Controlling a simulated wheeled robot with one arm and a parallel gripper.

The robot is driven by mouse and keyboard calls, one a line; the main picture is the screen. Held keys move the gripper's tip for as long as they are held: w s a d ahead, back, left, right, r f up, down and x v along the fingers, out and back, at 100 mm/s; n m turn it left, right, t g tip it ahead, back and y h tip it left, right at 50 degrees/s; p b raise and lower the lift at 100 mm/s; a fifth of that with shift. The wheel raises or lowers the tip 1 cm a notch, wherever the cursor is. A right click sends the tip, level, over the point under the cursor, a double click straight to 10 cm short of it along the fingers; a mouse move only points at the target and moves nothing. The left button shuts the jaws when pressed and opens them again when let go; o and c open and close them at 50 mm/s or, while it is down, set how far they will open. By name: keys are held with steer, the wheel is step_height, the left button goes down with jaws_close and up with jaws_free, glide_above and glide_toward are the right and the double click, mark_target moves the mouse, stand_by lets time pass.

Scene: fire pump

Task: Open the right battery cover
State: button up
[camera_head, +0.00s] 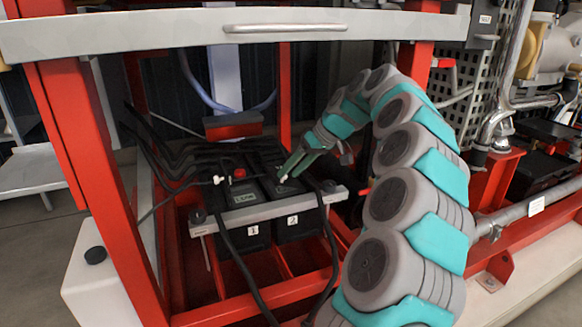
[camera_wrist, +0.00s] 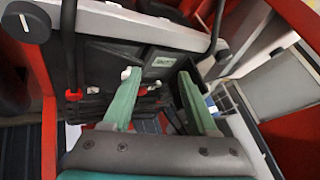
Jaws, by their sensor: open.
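Two black batteries sit side by side under a grey bar, tagged 1 and 2. The right battery (camera_head: 299,224) is the one tagged 2. Its black cover (camera_head: 291,187) looks flat and closed in the head view. The left battery (camera_head: 236,238) has a black cover with a pale label. My gripper (camera_head: 287,172) is over the right battery's top, fingers pointing down.
A grey clamp bar (camera_head: 265,209) crosses the batteries' front; it also shows in the wrist view (camera_wrist: 130,22). Black cables (camera_head: 180,160) crowd the left and back. Red frame posts (camera_head: 115,190) and a grey upper beam (camera_head: 170,28) surround the space.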

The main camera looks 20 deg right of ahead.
steer(key=s+a, duration=0.2)
steer(key=s, duration=0.7)
steer(key=shift+r+b, duration=0.4)
steer(key=shift+w, duration=0.1)
